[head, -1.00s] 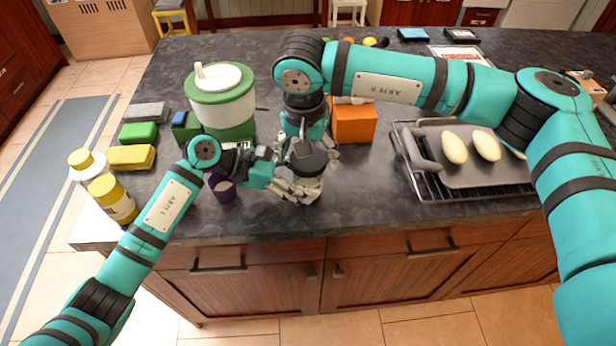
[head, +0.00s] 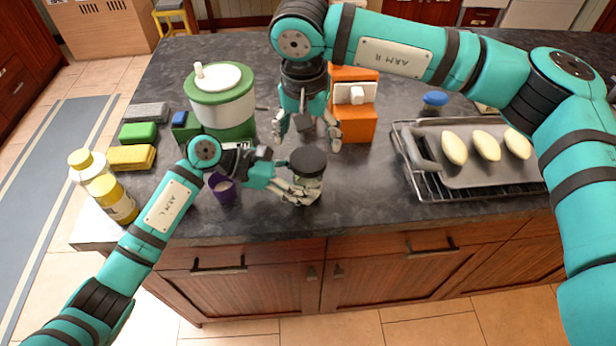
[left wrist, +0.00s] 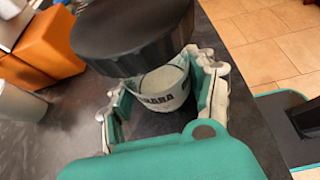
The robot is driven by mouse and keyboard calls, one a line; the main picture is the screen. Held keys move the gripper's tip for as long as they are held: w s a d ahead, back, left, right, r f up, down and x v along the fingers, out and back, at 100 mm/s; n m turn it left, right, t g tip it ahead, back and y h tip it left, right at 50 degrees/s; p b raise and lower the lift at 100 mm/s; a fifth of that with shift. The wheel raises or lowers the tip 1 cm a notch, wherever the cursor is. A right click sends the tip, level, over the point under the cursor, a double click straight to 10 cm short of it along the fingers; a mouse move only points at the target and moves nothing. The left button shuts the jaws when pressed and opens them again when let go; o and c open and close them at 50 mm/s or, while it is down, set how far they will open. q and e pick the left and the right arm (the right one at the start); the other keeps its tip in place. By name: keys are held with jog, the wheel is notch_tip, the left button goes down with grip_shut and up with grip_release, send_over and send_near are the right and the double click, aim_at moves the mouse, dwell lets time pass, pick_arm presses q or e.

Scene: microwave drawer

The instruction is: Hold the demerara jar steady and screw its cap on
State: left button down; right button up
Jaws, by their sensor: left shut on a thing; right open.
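The demerara jar (head: 309,187) stands near the counter's front edge, clear with a pale label band that ends in "RARA" in the left wrist view (left wrist: 165,100). The cap fills the upper middle of the left wrist view (left wrist: 135,35). My left gripper (head: 303,192) is shut around the jar's body, one finger on each side. My right gripper (head: 307,142) is open and empty, pointing down, above and behind the cap and apart from it.
A purple cup (head: 222,188) stands left of the jar by my left wrist. A green and white canister (head: 222,98) is behind it. An orange appliance (head: 354,122) stands behind right, and a tray (head: 470,175) with pale loaves lies right. Counter between jar and tray is clear.

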pick_arm(q)
jog(key=shift+c, duration=1.6)
grip_release()
jog(key=v, duration=1.2)
jog(key=shift+f, duration=0.1)
